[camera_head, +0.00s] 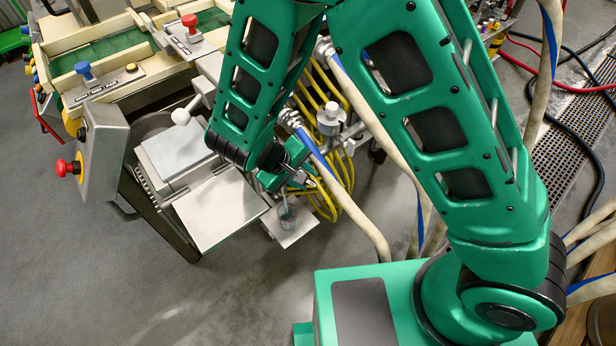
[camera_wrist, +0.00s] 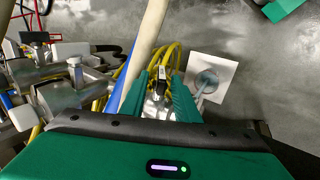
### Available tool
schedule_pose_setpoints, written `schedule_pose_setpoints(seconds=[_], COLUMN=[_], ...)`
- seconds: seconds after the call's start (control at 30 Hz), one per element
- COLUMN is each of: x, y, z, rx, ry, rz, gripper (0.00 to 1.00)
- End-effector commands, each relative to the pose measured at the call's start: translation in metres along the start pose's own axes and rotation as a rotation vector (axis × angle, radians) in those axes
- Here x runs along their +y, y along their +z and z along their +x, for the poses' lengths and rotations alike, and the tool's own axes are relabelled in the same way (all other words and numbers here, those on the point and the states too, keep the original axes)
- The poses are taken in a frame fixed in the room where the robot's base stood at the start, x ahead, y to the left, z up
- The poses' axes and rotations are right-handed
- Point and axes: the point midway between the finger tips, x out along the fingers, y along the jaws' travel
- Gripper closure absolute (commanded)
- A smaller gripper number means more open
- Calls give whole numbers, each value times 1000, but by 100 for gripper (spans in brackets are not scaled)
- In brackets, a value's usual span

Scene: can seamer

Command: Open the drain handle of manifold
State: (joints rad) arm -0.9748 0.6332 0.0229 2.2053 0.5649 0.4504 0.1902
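My gripper (camera_head: 287,172) reaches down beside the manifold's yellow hoses in the head view. In the wrist view its two green fingers (camera_wrist: 161,80) stand apart, with a gap between them. A small metal fitting with a black-and-white part (camera_wrist: 162,76) shows in that gap; it may be the drain handle, but I cannot tell for sure. I see no clear contact with either finger. The manifold's metal body (camera_wrist: 62,95) shows left of the fingers, and a metal valve part (camera_head: 330,118) shows in the head view. My gripper and arm hide much of the manifold.
Yellow hoses (camera_head: 338,180) and a thick beige hose (camera_head: 352,222) run close on the right. The seamer's flat metal shelf (camera_head: 220,208) lies left. Floor in front is clear.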

Motion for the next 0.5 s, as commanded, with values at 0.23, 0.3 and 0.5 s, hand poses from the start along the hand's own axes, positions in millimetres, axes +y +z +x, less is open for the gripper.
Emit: schedule_pose_setpoints(seconds=[0.23, 0.3, 0.5], x=[1, 1, 2], y=[-2, -2, -2], z=[-48, -59, -78], rx=[3, 3, 1], ry=[0, 0, 1], rz=[1, 2, 1], gripper=[72, 72, 72])
